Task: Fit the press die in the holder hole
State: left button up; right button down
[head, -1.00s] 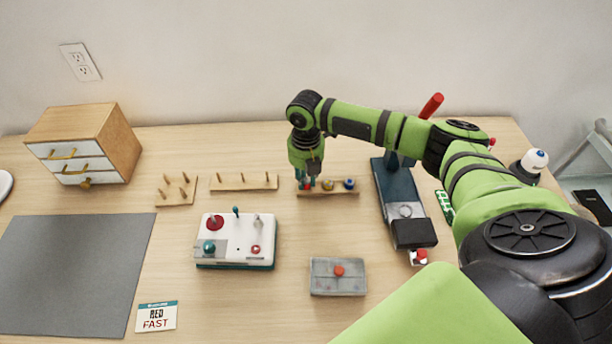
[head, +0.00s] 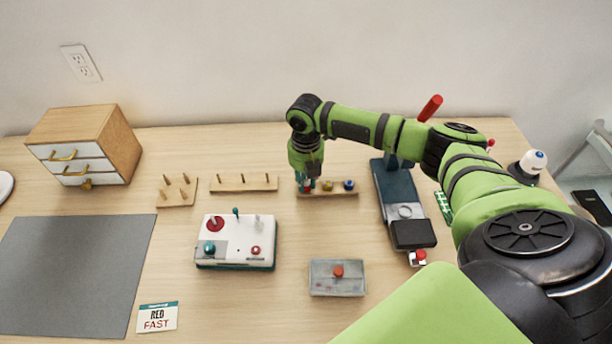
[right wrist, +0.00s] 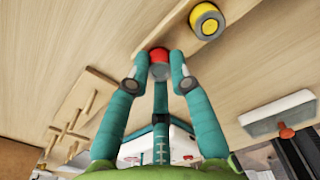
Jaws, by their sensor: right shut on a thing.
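My right gripper (head: 306,185) points down at the left end of a wooden die strip (head: 336,193). It is shut on a red die, whose red top (right wrist: 159,55) shows between the fingertips in the right wrist view. I cannot tell whether the die is clear of the strip. A yellow die (head: 327,185) and a blue die (head: 348,184) stand on the strip to the right. The dark press (head: 394,187) with a red lever (head: 431,107) stands further right, with a pale ring (head: 405,211) on its bed. My left gripper is not in view.
Pegged wooden boards (head: 244,182) lie left of the strip. A white control box (head: 237,240) and a grey box with a red button (head: 338,277) stand in front. A card (head: 157,317) reads "RED FAST". A drawer cabinet (head: 110,145) stands far left.

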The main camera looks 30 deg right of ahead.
jog(key=shift+f, duration=0.2)
dwell(0.5)
jog(key=c, duration=1)
grip_release()
notch_tip(320, 180, up, 12)
jog(key=shift+r, duration=0.1)
